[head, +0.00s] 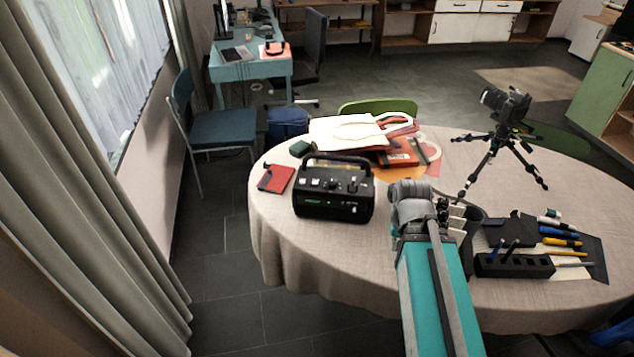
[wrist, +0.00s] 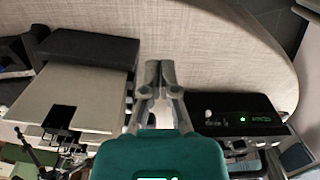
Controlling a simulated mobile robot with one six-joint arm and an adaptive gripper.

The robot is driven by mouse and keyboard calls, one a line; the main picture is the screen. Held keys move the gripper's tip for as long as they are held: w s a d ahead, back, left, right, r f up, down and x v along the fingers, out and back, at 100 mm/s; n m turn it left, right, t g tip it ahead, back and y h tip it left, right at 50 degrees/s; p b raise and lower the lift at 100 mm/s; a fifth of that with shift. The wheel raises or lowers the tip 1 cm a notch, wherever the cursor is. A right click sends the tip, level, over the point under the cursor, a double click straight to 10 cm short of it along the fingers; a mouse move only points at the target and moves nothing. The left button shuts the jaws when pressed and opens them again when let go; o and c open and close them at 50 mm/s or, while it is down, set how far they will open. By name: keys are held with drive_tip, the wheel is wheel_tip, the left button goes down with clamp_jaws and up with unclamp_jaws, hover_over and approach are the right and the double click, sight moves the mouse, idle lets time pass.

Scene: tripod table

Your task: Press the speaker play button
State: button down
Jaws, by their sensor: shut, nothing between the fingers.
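The speaker (head: 333,208) is a black box with a carry handle, standing upright on the round table left of my arm. Its top has several small knobs and buttons, and its front has a green light and small pale lettering. I cannot tell which control is the play button. The speaker also shows in the wrist view (wrist: 270,122), to the right of my fingers, with the green light lit. My gripper (wrist: 160,65) has its fingertips together and empty, apart from the speaker. In the head view my arm hides most of the gripper.
The cloth-covered table (head: 280,238) also bears a red notebook (head: 276,178), bags and red items behind the speaker, a camera on a tripod (head: 503,105), and a black pen holder (head: 514,266) with pens at right. Bare cloth lies in front of the speaker.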

drive_tip(key=w+a+r+n+t+h+p, duration=0.1)
drive_tip(key=w+a+r+t+h, duration=0.1)
drive_tip(key=w+a, duration=0.45)
drive_tip(key=w+a+r+t+h+p, duration=0.15)
drive_tip(key=w+a, duration=0.25)
drive_tip(key=w, duration=0.6)
wheel_tip(320, 180, up, 6)
drive_tip(key=n+t+h+p, duration=0.1)
drive_tip(key=n+t, duration=0.1)
drive_tip(key=t, duration=0.2)
hover_over(314, 183)
drive_tip(key=shift+f, duration=0.25)
wheel_tip(314, 183, down, 8)
drive_tip(key=b, duration=0.8)
drive_tip(key=shift+f, duration=0.2)
drive_tip(key=shift+f+b, duration=0.8)
drive_tip(key=shift+b, duration=0.25)
idle(0.7)
drive_tip(key=shift+r, duration=0.15)
drive_tip(key=shift+r+p, duration=0.7)
drive_tip(key=shift+p, duration=0.15)
